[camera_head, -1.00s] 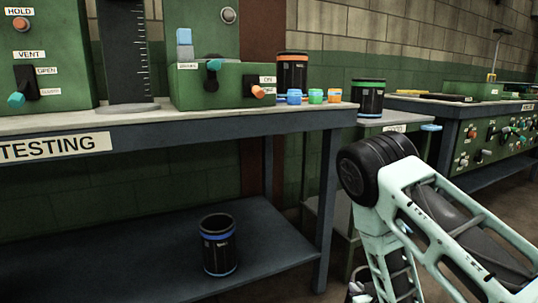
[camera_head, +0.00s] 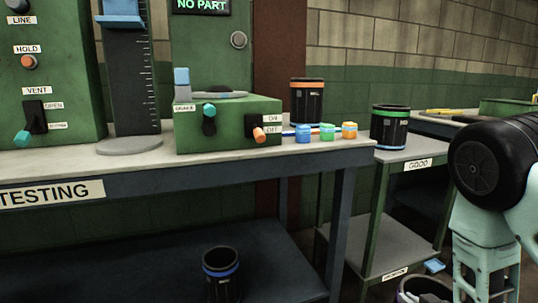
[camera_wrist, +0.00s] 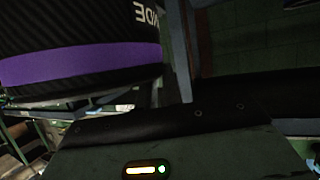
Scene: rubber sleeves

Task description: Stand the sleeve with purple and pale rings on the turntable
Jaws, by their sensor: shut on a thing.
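A large dark sleeve with a purple ring (camera_wrist: 80,66) fills the upper left of the wrist view, its white lettering upside down. Its pale ring is not clear. My gripper (camera_wrist: 190,118) is shut on this sleeve; the fingertips are hard to make out in the dark.
On the testing bench (camera_head: 110,165) stand a sleeve with an orange ring (camera_head: 306,103) and small blue, green and orange pieces. A green-ringed sleeve (camera_head: 390,130) stands on the GOOD stand. A blue-ringed sleeve (camera_head: 221,275) is on the lower shelf. A NO PART display (camera_head: 202,5) hangs above the turntable.

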